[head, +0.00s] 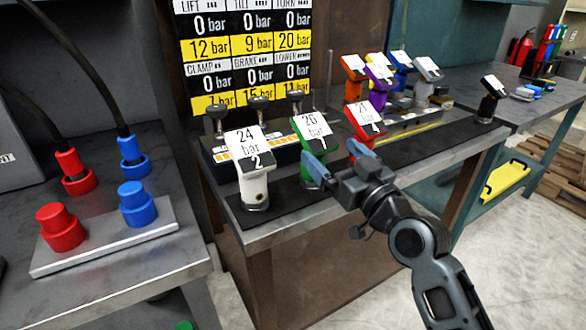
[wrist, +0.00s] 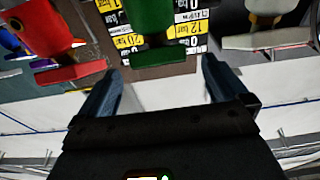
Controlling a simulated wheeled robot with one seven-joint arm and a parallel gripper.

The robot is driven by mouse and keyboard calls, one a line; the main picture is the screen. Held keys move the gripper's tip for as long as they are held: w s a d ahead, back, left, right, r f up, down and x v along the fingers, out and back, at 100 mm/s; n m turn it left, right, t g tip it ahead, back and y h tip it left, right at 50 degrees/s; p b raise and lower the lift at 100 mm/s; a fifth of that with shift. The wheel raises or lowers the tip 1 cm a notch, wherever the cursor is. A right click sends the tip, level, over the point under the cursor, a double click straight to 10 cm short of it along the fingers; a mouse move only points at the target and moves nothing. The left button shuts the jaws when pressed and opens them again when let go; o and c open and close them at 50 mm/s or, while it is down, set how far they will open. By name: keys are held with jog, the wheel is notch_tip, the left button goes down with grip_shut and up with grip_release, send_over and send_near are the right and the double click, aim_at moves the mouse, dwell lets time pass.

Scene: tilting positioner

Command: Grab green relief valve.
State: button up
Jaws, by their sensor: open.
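The green relief valve (head: 309,150) stands upright on a dark mat on the workbench in the head view. Its label reads 26 bar. Its lower part is partly hidden by my gripper. My gripper (head: 342,160) is open and empty, close in front of the green valve. In the wrist view the green valve (wrist: 160,30) appears upside down at the top middle, beyond and between the two blue fingertips of my gripper (wrist: 158,80). The fingers do not appear to be around it.
A white valve (head: 254,188) marked 24 bar stands left of the green one, and a red valve (head: 365,118) stands close on its right. Orange, purple, blue, grey and black valves stand farther back right. A pressure board (head: 245,50) is behind.

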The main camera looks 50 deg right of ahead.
aim_at(314, 136)
jog(key=p+x, duration=0.1)
jog(key=x, duration=0.6)
jog(key=shift+w+d+f+p, duration=0.15)
jog(key=shift+w+f+p, duration=0.05)
jog(key=shift+p, duration=0.2)
grip_shut()
jog(key=shift+r, duration=0.1)
dwell(0.6)
